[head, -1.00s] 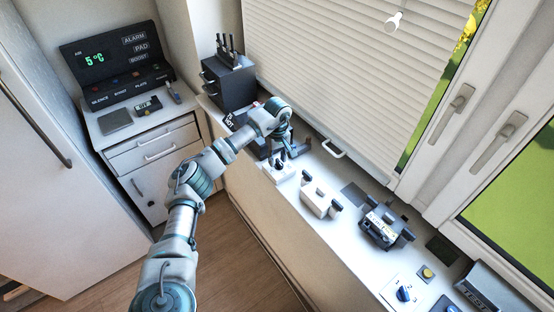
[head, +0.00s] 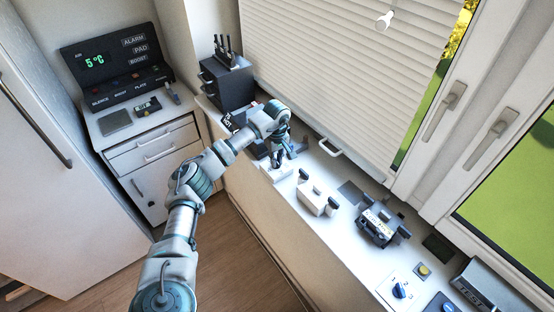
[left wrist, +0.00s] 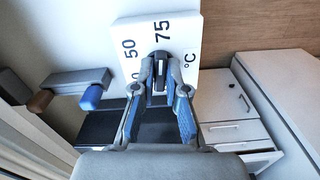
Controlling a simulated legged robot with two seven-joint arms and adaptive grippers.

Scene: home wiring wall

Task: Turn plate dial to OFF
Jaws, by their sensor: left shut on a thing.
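A white dial plate (left wrist: 128,42) marked 50, 75 and °C fills the top middle of the left wrist view. In the head view the same white dial base (head: 275,172) sits on the sill below my left gripper (head: 281,158). In the left wrist view my left gripper (left wrist: 160,72) is shut on the dark dial knob (left wrist: 160,84), its fingertips on either side. The 75 mark lies just beyond the fingertips. No OFF mark is visible. My right gripper is not in view.
Along the sill stand a white block with dark posts (head: 317,197), a dark device (head: 377,228) and another white plate with a blue knob (head: 400,291). A dark box (head: 227,83) and a control panel (head: 115,75) are behind. The blind (head: 330,70) hangs close beside the arm.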

